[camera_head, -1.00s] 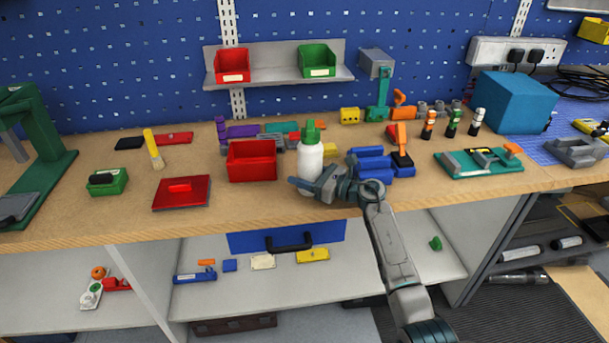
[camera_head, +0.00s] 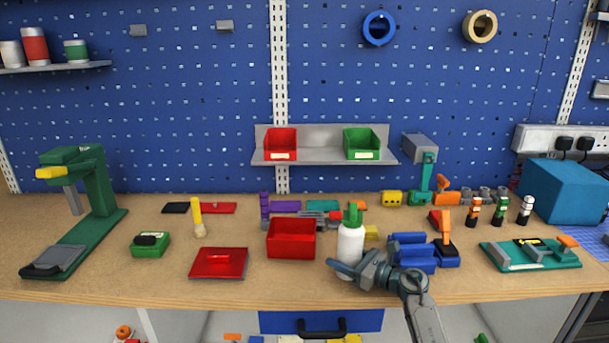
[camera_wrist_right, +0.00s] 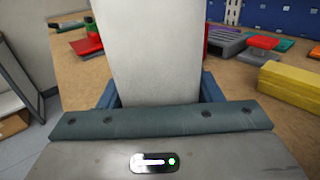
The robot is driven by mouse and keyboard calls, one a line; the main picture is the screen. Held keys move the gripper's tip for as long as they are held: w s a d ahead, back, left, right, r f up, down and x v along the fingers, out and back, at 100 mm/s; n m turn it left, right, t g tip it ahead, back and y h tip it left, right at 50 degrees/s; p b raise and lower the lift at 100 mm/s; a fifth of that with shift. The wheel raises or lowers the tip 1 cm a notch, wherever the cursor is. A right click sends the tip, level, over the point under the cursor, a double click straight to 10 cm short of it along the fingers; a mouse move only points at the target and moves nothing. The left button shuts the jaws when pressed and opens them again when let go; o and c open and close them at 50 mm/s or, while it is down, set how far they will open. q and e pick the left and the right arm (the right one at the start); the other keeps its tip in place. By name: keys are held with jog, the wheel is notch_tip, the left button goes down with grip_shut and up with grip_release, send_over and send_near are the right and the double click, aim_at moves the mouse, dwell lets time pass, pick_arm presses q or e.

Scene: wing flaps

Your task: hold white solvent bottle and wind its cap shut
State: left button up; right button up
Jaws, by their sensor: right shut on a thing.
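The white solvent bottle (camera_head: 350,242) stands upright near the front of the bench, with a green cap (camera_head: 353,213) on top. My right gripper (camera_head: 342,267) is shut on the lower part of the bottle, coming from the front right. In the right wrist view the white bottle body (camera_wrist_right: 160,50) fills the space between the blue fingers, and its cap is out of that frame. Whether the cap is loose or tight cannot be seen. My left gripper is not in view.
A red bin (camera_head: 291,239) stands close left of the bottle. Blue blocks (camera_head: 413,252) sit close to its right. A red flat plate with a handle (camera_head: 218,263) lies farther left. The bench front edge (camera_head: 230,297) is near the gripper.

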jog(key=o, duration=1.2)
jog(key=shift+c, duration=0.2)
